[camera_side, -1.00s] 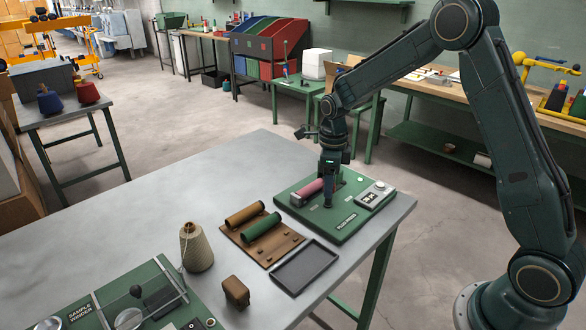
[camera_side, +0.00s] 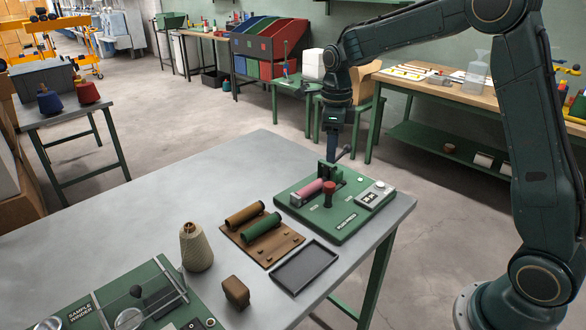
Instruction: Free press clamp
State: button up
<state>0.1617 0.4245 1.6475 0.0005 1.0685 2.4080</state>
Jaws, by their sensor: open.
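The press clamp stands on a green base (camera_side: 345,226) at the right end of the grey table. It has dark green uprights (camera_side: 322,170) and a red knob (camera_side: 329,188) on a dark stem in front. A pink roll (camera_side: 306,192) lies on the base left of the knob. A short dark rod with a rounded end (camera_side: 346,151) slants up behind the uprights; I cannot tell whether it belongs to the clamp. My gripper (camera_side: 333,154) is open and points down above and behind the clamp, apart from the red knob. Its fingertips are partly hidden by the clamp.
A grey box with a display (camera_side: 375,195) sits on the base's right. A black tray (camera_side: 305,268), a brown board (camera_side: 280,246) with brown and green rolls, a yarn cone (camera_side: 196,248), a brown block (camera_side: 236,291) and a sample winder (camera_side: 125,300) lie nearby. The table's back left is clear.

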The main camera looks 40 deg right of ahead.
jog(key=shift+r, duration=1.7)
jog(key=s+a+r+n+t, duration=0.1)
jog(key=s+a+r+n, duration=0.25)
jog(key=s+n, duration=0.35)
jog(key=s+a+r+n+t, duration=0.2)
jog(key=s+r+n, duration=0.2)
jog(key=s+n, duration=0.35)
jog(key=s+a+f+n+t, duration=0.2)
jog(key=s+n, duration=1.1)
jog(key=n, duration=0.2)
jog(key=shift+s+t, duration=0.3)
jog(key=shift+s, duration=0.05)
